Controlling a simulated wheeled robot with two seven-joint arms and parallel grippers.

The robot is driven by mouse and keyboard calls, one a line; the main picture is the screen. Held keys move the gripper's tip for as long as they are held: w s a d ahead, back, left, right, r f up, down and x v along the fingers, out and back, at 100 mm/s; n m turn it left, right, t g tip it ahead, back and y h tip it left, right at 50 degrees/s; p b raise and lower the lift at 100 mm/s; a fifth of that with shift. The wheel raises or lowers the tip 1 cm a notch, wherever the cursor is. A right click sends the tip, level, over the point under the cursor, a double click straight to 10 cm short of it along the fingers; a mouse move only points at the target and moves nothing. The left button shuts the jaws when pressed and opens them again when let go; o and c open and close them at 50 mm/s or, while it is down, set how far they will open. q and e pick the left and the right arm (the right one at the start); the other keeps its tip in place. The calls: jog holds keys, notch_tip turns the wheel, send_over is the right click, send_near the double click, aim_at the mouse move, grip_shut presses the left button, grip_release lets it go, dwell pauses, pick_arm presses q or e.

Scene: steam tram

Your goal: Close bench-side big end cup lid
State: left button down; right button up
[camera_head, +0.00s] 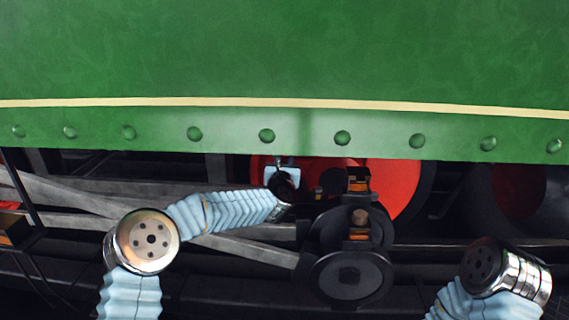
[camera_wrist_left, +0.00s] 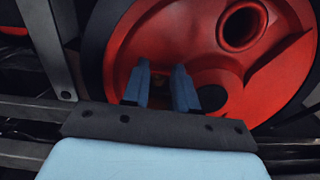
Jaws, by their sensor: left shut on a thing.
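My left gripper (camera_head: 283,172) is in front of the red wheel, at the lower edge of the green side panel. Its two blue-grey fingers show in the left wrist view (camera_wrist_left: 160,86), shut on a small dark brownish thing that is mostly hidden. I cannot tell whether that is the cup lid. Right of the gripper in the head view, two small dark and orange-brown fittings, an upper one (camera_head: 358,184) and a lower one (camera_head: 359,222), sit on the black rod end (camera_head: 350,277). I cannot tell which is the bench-side cup. My right gripper is out of view.
The green panel (camera_head: 300,60) with a row of rivets hangs over the workspace. The red wheel (camera_head: 405,185) lies behind; its round hole (camera_wrist_left: 242,26) shows in the wrist view. Grey rods (camera_head: 100,190) run left. A dark frame (camera_head: 15,225) stands at far left.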

pick_arm(q)
jog(key=b, duration=0.1)
jog(key=f+t+b, duration=0.1)
jog(key=b, duration=0.1)
jog(key=shift+s+f, duration=0.2)
jog(key=shift+s, duration=0.1)
jog(key=shift+s+r+t, duration=0.3)
jog(key=shift+r+t, duration=0.05)
jog(key=shift+t, duration=0.25)
jog(key=shift+s+t, duration=0.5)
jog(key=shift+t, duration=0.4)
jog(key=c, duration=1)
grip_release()
jog(key=shift+o, duration=0.2)
jog(key=s+f, duration=0.1)
jog(key=s, duration=1.3)
jog(key=shift+s+a+p, duration=0.15)
jog(key=shift+s+p, duration=0.25)
